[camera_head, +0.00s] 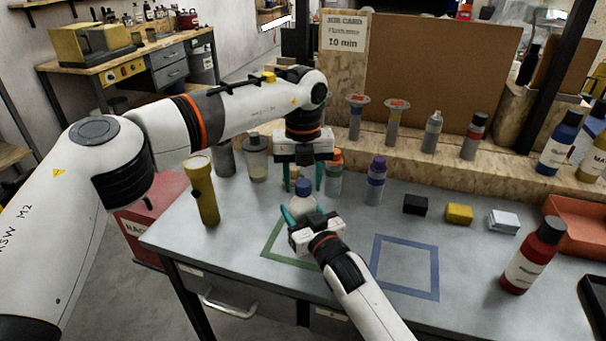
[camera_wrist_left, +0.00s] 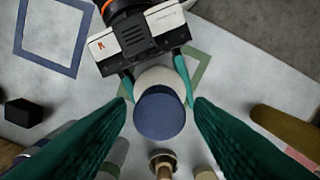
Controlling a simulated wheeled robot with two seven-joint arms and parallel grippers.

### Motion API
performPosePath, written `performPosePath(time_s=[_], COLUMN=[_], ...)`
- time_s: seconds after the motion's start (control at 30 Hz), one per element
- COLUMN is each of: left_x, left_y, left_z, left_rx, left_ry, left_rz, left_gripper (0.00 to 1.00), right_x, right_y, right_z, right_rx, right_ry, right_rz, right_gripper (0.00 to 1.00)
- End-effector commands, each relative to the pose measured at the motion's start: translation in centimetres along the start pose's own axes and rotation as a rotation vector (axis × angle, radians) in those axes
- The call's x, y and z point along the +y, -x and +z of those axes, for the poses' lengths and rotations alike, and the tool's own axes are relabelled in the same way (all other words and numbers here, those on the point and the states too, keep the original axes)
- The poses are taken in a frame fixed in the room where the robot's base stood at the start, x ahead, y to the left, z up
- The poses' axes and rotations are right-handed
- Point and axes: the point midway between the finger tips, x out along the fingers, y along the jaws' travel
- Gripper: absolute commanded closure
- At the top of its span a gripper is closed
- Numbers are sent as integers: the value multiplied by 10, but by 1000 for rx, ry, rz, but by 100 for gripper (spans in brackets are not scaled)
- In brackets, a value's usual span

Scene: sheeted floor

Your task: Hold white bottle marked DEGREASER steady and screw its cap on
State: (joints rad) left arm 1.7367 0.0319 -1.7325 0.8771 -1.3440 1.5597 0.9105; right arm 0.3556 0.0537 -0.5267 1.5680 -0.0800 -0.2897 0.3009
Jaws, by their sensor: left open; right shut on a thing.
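The white bottle (camera_head: 303,205) stands upright near the green square outline, with a blue cap (camera_head: 304,187) on its top. In the left wrist view the white bottle (camera_wrist_left: 158,76) shows behind the round blue cap (camera_wrist_left: 160,113). I cannot read its label or tell how tight the cap sits. My right gripper (camera_head: 305,212) is shut around the bottle's body from the front. My left gripper (camera_head: 304,180) points down above the bottle. Its teal fingers are open, one to each side of the cap, with gaps visible in the left wrist view (camera_wrist_left: 160,105).
A yellow flashlight (camera_head: 205,190) stands to the left. A purple-capped bottle (camera_head: 376,180) and an orange-capped bottle (camera_head: 334,175) stand close behind on the right. A blue square outline (camera_head: 405,292) lies empty. A red bottle (camera_head: 533,258) stands at the right, with small blocks (camera_head: 459,214) behind.

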Motion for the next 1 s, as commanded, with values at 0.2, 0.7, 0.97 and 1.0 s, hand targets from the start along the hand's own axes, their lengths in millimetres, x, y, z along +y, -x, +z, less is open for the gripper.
performPosePath(time_s=[0.2,0.7,0.97,1.0], left_x=[0,0,0,0], left_y=[0,-1,0,0], left_z=[0,0,0,0], left_rx=[0,-2,-1,-1], left_ry=[0,-369,-713,-712], left_rz=[0,1,0,0], left_gripper=[78,98,98,98], right_x=[0,0,0,0], right_y=[0,0,0,0], right_z=[0,0,0,0], right_rx=[1,1,1,1], right_ry=[0,-1,-1,-1], right_rz=[0,0,-1,-1], right_gripper=[100,100,100,100])
